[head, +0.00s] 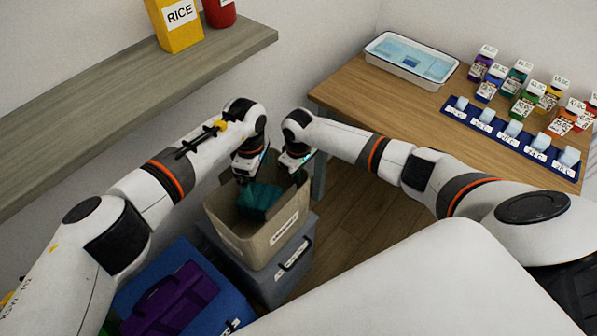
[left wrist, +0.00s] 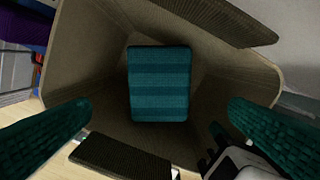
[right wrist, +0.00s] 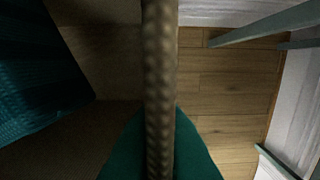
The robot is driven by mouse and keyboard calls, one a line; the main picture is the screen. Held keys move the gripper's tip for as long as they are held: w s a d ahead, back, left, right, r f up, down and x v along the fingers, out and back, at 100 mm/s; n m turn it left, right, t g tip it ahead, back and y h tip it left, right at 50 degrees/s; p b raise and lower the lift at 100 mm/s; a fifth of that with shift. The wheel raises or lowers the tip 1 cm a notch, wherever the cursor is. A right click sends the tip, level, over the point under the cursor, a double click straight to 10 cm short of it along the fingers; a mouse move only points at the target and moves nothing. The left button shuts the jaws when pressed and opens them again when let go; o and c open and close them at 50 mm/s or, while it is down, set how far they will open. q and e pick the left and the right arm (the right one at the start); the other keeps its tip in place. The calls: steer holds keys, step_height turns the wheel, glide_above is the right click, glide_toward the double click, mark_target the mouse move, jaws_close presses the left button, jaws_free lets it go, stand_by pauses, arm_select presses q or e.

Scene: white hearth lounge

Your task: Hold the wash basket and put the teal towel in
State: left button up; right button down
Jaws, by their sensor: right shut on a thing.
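The beige wash basket (head: 285,240) stands on a grey bin, with its open top up. The teal towel (head: 262,199), folded and striped, is inside the basket's walls; the left wrist view shows the towel (left wrist: 158,84) below the spread fingers, clear of both. I cannot tell whether it rests on the basket floor. My left gripper (head: 246,178) is open over the basket. My right gripper (head: 296,166) is shut on the basket's far-right rim; in the right wrist view the rim (right wrist: 159,80) runs between its teal fingertips.
The grey bin (head: 292,277) is under the basket. A wooden table (head: 400,103) with a white tub (head: 411,60) and several small bottles is at right. A shelf (head: 120,85) is at left.

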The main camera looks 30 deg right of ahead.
arm_select(q)
step_height(320, 180, up, 12)
stand_by(0.6)
arm_select(e)
steer(key=c, duration=1.5)
jaws_free()
step_height(320, 180, up, 12)
steer(key=shift+r, duration=0.1)
arm_select(q)
steer(key=shift+f, duration=0.1)
arm_select(e)
steer(key=shift+s, duration=0.1)
